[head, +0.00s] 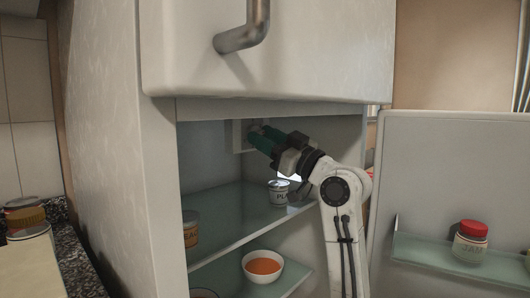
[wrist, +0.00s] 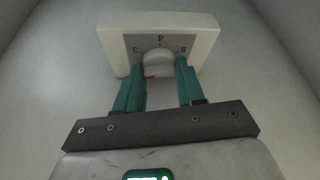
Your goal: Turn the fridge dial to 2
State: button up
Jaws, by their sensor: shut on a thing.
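The fridge dial (wrist: 159,57) is a round white knob on a grey face with the digits 3, 4 and 5 visible, 4 at the top. It sits on a white box (wrist: 203,38) on the fridge's inner wall; the box also shows in the head view (head: 237,137). A small red mark shows low on the dial, between the fingers. My gripper (wrist: 161,65), with green fingers, is shut on the dial, one finger at each side. In the head view my gripper (head: 257,138) reaches up to the box and hides most of the dial.
The upper glass shelf (head: 225,212) lies below my arm, with a white can (head: 278,192) and a jar (head: 191,229). A bowl of orange soup (head: 262,267) stands on the lower shelf. The open fridge door (head: 450,150) is at the right, holding a red-lidded jar (head: 471,243).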

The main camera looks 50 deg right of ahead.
jog(key=shift+d+n+g+y+b, duration=0.1)
jog(key=shift+n+g+y+b, duration=0.1)
jog(key=shift+n+y+b, duration=0.65)
jog(key=shift+d+n+g+y+b, duration=0.1)
jog(key=shift+n+g+y+b, duration=0.2)
jog(key=shift+n, duration=1.05)
jog(key=shift+a, duration=0.1)
jog(key=o, duration=1)
jog(key=shift+o, duration=0.2)
jog(key=v, duration=1)
jog(key=shift+s, duration=0.35)
jog(key=shift+f, duration=0.1)
